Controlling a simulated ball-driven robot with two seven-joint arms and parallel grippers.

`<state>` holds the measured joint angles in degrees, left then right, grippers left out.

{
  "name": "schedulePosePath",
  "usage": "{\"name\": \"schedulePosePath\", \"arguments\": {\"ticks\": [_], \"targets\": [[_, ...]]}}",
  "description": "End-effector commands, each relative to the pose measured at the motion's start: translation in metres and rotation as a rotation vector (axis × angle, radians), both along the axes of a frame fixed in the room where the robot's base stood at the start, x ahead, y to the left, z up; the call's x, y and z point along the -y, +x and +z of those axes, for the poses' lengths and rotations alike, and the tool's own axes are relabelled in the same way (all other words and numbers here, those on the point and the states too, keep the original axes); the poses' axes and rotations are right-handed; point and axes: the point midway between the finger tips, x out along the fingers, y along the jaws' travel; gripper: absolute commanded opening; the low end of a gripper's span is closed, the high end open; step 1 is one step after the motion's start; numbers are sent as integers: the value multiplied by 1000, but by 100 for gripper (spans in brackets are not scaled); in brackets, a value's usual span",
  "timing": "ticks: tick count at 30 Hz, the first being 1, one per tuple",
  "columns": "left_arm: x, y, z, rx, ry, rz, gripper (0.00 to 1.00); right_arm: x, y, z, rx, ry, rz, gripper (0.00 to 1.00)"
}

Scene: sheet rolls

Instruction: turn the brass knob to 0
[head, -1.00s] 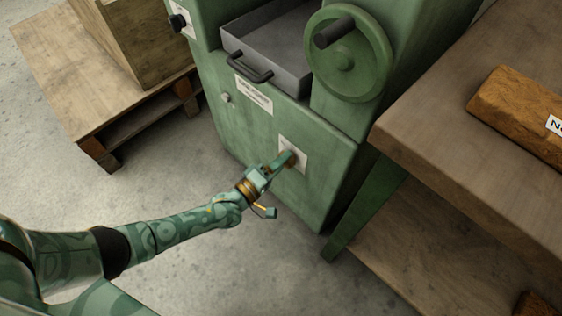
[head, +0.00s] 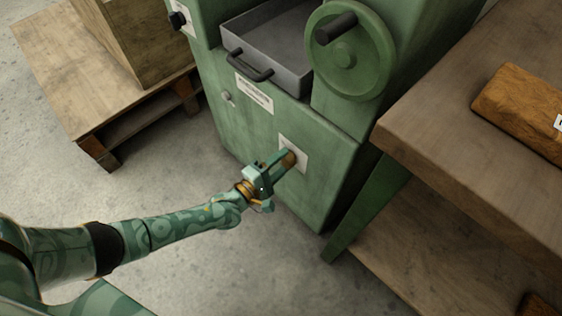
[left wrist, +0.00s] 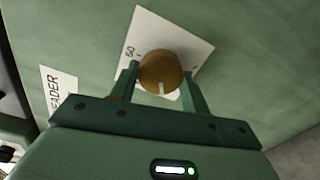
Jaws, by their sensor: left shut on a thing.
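The brass knob (left wrist: 160,73) sits on a white dial plate (left wrist: 150,28) on the green machine's front. In the left wrist view its pale pointer line is at the lower edge of its face, and a "50" mark shows on the plate to its upper left. The zero mark cannot be made out. My left gripper (left wrist: 160,80) is shut on the knob, one finger on each side. In the head view the knob (head: 289,158) is partly hidden by my left gripper (head: 280,162). My right gripper is not in view.
Above the knob are a grey tray (head: 270,55) with a dark handle and a green handwheel (head: 350,55). A wooden workbench (head: 450,110) with a wrapped brown block (head: 515,95) stands close on the right. A pallet (head: 60,80) is at the left. Open floor lies between.

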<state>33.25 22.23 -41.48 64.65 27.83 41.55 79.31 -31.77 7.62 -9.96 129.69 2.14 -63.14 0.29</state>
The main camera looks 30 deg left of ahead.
Motion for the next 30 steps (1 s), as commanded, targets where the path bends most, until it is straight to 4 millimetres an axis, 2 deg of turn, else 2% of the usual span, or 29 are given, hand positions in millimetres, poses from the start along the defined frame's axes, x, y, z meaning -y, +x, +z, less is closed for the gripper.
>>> {"name": "schedulePosePath", "arguments": {"ticks": [6,7,9,23,28,30], "targets": [[-1,-2,-3,-7,0,2,24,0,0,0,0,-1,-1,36],[-1,-2,-3,-7,0,2,49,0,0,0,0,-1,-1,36],[-1,-1,-3,-6,1,1,68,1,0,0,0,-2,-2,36],[0,-1,0,-1,0,1,68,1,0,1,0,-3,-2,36],[-6,-18,2,0,2,0,68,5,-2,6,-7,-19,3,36],[-12,-32,4,-1,3,0,68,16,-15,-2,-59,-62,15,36]]}}
